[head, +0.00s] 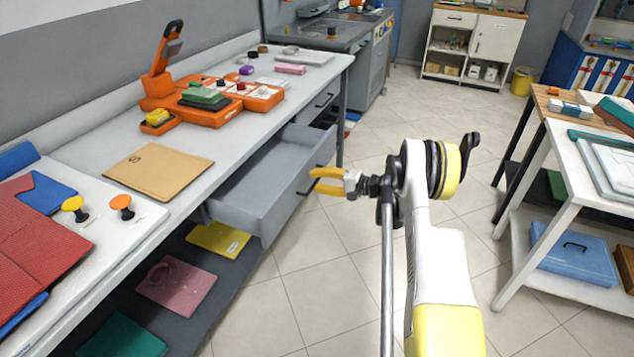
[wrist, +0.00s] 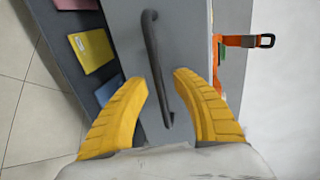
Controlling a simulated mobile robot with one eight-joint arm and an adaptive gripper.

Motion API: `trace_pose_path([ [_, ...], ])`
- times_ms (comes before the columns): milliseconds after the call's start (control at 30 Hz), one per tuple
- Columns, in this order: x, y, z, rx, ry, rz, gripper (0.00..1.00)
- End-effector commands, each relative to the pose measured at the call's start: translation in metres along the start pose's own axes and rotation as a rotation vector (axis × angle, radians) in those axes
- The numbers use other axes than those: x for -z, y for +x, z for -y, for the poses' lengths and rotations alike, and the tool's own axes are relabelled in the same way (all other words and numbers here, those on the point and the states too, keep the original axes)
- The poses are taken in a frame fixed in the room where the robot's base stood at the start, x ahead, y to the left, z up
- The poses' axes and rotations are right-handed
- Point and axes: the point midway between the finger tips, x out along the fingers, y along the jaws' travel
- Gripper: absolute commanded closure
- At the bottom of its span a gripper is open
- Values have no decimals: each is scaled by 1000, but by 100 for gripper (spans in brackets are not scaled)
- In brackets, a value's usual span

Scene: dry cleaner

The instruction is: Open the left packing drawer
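The left packing drawer (head: 286,212) is a grey drawer under the white counter in the head view. It stands pulled well out, and its inside looks empty. Its dark bar handle (wrist: 151,50) runs between my fingers in the wrist view, in front of the grey drawer front (wrist: 122,25). My gripper (head: 318,181) has yellow fingers and is at the handle. In the wrist view the gripper (wrist: 160,82) is open, with a finger on each side of the handle and gaps visible. Whether a finger touches the handle cannot be told.
A second drawer (head: 320,100) farther along the counter is shut. The counter holds an orange tool set (head: 215,105) and a brown envelope (head: 158,170). Folded items lie on the shelf below. A white table (head: 560,190) stands at right; tiled floor (head: 330,270) lies between.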

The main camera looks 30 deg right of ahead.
Motion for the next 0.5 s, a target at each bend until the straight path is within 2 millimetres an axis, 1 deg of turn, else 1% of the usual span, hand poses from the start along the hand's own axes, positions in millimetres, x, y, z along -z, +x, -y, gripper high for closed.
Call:
trace_pose_path([
  [67, 0, 0, 0, 0, 0, 0, 68],
  [167, 0, 0, 0, 0, 0, 0, 96],
  [200, 0, 0, 0, 0, 0, 0, 100],
  [367, 0, -1, 0, 0, 0, 0, 100],
  [467, 1, -11, -2, 0, 0, -2, 100],
  [500, 1, -19, -4, 0, 0, -2, 100],
])
